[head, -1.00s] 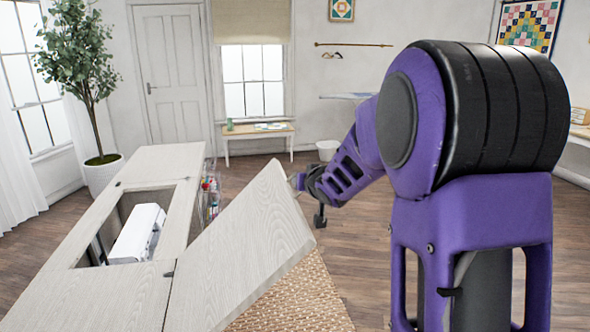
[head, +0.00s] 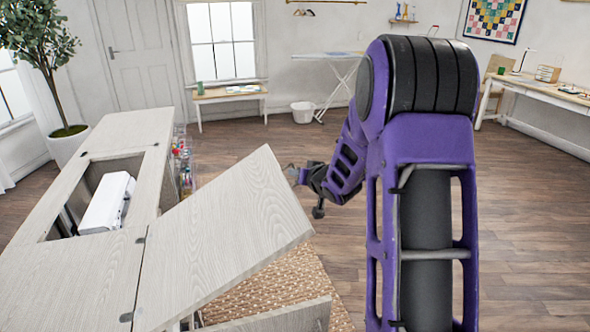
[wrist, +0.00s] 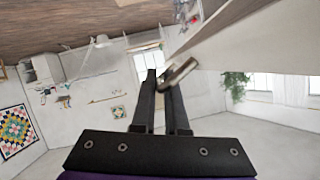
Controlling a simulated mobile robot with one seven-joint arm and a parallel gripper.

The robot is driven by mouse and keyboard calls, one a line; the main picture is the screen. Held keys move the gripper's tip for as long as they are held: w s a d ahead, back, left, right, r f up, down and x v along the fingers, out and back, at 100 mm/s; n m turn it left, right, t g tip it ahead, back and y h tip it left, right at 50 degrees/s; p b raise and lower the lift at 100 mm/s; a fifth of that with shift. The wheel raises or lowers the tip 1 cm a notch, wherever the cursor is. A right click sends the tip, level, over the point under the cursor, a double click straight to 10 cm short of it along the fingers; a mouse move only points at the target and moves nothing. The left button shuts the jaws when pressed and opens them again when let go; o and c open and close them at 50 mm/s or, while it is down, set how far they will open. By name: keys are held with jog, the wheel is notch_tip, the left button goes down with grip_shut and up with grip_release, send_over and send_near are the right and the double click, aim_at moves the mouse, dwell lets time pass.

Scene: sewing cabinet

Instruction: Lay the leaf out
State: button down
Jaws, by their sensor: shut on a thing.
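The leaf (head: 228,230) is a pale wood-grain panel hinged along the right side of the sewing cabinet top (head: 75,275). It is tilted, with its free right edge higher than the hinge side. My gripper (head: 297,176) is at that free edge, towards its far end. In the wrist view, my gripper's black fingers (wrist: 158,78) are shut around a small metal handle (wrist: 180,72) next to the leaf's edge. The leaf (wrist: 255,42) fills the upper right there. The exact contact of fingers and handle is partly hidden.
A white sewing machine (head: 107,203) sits in the cabinet's opening. A pale panel (head: 290,318) stands below the leaf, over a woven rug (head: 262,288). A clear rack of spools (head: 183,165) is behind the leaf. The wooden floor (head: 330,235) right of the leaf is open.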

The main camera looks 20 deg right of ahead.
jog(key=shift+a+r, duration=0.1)
jog(key=c, duration=0.9)
grip_release()
jog(key=shift+c, duration=0.2)
jog(key=p+v, duration=0.2)
jog(key=v, duration=1.5)
jog(key=shift+s, duration=0.2)
